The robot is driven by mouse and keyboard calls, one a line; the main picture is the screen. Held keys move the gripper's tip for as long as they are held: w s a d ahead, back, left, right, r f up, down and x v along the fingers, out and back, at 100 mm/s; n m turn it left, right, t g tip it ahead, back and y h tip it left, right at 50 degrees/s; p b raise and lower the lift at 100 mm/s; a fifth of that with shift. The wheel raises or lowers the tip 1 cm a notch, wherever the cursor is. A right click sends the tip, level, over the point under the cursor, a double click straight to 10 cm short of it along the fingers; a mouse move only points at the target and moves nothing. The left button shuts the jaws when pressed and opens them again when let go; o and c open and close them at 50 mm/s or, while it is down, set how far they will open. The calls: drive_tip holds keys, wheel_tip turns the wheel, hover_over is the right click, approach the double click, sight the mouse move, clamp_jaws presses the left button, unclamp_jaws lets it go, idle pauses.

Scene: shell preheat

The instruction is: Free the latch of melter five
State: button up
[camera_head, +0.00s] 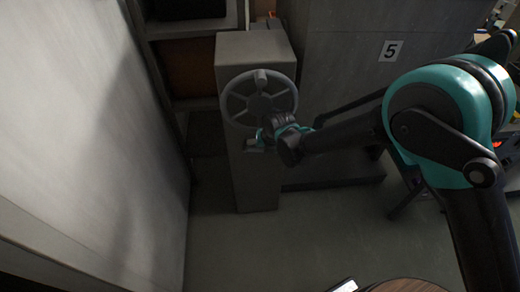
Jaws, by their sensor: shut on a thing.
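A grey pedestal (256,180) stands upright with a spoked grey handwheel (233,84) on its front face. A small pale grey piece (253,149), which looks like a latch handle, sits just below the wheel's lower left rim. My gripper (258,140) is at this piece and appears shut on it. The gripper and wrist hide much of the piece and the wheel's lower right rim. Whether the fingers also touch the rim cannot be told.
A grey housing marked 5 (390,51) stands behind and to the right. A pale wall panel (90,130) fills the left side. Dark shelving (188,67) is behind the pedestal. A round brown top (408,286) shows at the bottom edge.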

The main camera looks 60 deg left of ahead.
drive_tip(key=shift+d+g, duration=0.1)
drive_tip(key=shift+g, duration=0.3)
drive_tip(key=o, duration=0.8)
drive_tip(key=shift+w, duration=0.1)
drive_tip(key=shift+d+r, duration=0.15)
drive_tip(key=shift+r, duration=0.2)
drive_tip(key=w+d, duration=0.1)
drive_tip(key=d, duration=0.7)
drive_tip(key=w+d, duration=0.1)
drive_tip(key=d, duration=0.3)
drive_tip(key=shift+w+r, duration=0.15)
drive_tip(key=shift+w, duration=0.15)
drive_tip(key=shift+c, duration=0.3)
